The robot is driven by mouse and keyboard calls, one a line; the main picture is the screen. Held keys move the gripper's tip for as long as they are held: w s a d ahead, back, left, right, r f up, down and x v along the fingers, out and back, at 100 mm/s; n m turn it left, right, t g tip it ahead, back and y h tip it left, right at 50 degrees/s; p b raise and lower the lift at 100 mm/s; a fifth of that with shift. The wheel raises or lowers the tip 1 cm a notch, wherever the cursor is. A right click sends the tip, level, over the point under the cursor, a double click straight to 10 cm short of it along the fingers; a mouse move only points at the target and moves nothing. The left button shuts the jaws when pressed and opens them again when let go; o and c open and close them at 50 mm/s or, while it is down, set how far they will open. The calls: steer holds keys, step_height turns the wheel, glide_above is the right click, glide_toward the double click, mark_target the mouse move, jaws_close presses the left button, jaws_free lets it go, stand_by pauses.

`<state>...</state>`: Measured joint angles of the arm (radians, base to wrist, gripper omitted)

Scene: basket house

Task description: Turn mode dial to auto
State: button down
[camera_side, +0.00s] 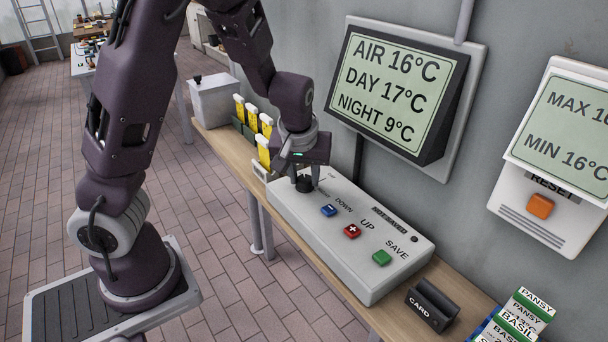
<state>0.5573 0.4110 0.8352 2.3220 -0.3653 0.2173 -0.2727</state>
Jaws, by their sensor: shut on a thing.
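The mode dial (304,184) is a dark round knob at the far left end of a white control box (365,270) on a wooden bench. My gripper (303,173) points down over the dial and is shut on it. The fingers cover part of the dial and its labels, so I cannot tell which setting it points at. The same box carries a blue button (328,210) by DOWN, a red button (352,231) by UP and a green button (382,257) by SAVE. A small strip (389,220) reads what looks like NOT SAVED.
A wall display (397,88) reads AIR 16°C, DAY 17°C, NIGHT 9°C. A second panel (560,165) has an orange RESET button (540,206). A black CARD holder (432,304) and seed packets (520,318) stand at right. Yellow-topped items (252,117) and a grey box (213,100) stand behind my gripper.

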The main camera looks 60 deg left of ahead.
steer(key=shift+s+f, duration=0.1)
steer(key=c, duration=1)
jaws_free()
steer(key=v, duration=0.6)
steer(key=shift+d, duration=0.15)
steer(key=shift+s+r, duration=0.1)
steer(key=shift+r, duration=0.5)
